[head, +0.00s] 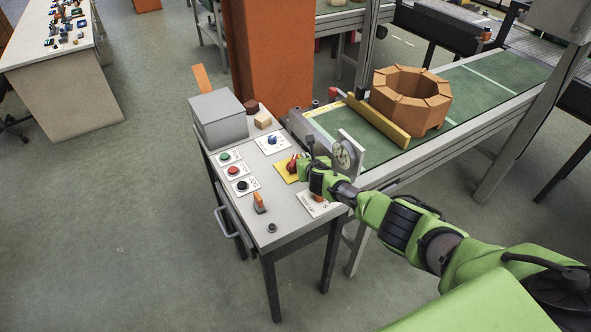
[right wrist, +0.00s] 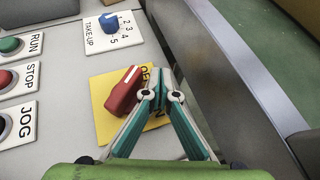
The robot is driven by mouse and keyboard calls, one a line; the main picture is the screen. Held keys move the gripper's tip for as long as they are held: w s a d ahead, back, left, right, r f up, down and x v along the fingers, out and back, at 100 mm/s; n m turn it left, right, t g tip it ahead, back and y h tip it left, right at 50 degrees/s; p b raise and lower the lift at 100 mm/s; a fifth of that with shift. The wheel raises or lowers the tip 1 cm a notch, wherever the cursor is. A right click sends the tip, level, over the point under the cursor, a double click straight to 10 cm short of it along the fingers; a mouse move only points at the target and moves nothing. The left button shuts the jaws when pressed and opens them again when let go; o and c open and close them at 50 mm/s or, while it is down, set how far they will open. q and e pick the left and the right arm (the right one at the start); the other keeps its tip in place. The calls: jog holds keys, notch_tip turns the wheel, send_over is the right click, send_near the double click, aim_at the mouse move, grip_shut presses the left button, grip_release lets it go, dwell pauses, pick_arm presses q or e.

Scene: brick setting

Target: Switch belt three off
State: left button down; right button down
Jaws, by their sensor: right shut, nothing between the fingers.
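A control desk (head: 290,236) stands beside the green belt (head: 480,85). A red rotary handle (right wrist: 126,90) on a yellow plate (right wrist: 105,88) sits on the desk; in the head view the handle (head: 292,166) is partly hidden by my right gripper. In the right wrist view it lies at a slant, and the plate's lettering is mostly covered. My right gripper (right wrist: 160,94) is shut and empty, its fingertips just right of the handle; I cannot tell whether they touch it. The green RUN (head: 225,157), red STOP (head: 234,170) and black JOG (head: 241,185) buttons are to the left.
A blue TAKE-UP knob (head: 271,140) is behind the handle. An orange lever (head: 260,201) stands near the desk's front. A grey box (head: 218,118) sits at the back, a round gauge (head: 344,154) at the belt's end. An eight-sided brick ring (head: 410,97) rests on the belt.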

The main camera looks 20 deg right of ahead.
dwell(0.3)
jog(key=shift+v, duration=0.95)
jog(key=v, duration=1)
jog(key=shift+s+a+f, duration=0.1)
jog(key=shift+a+f, duration=0.05)
jog(key=shift+a, duration=0.05)
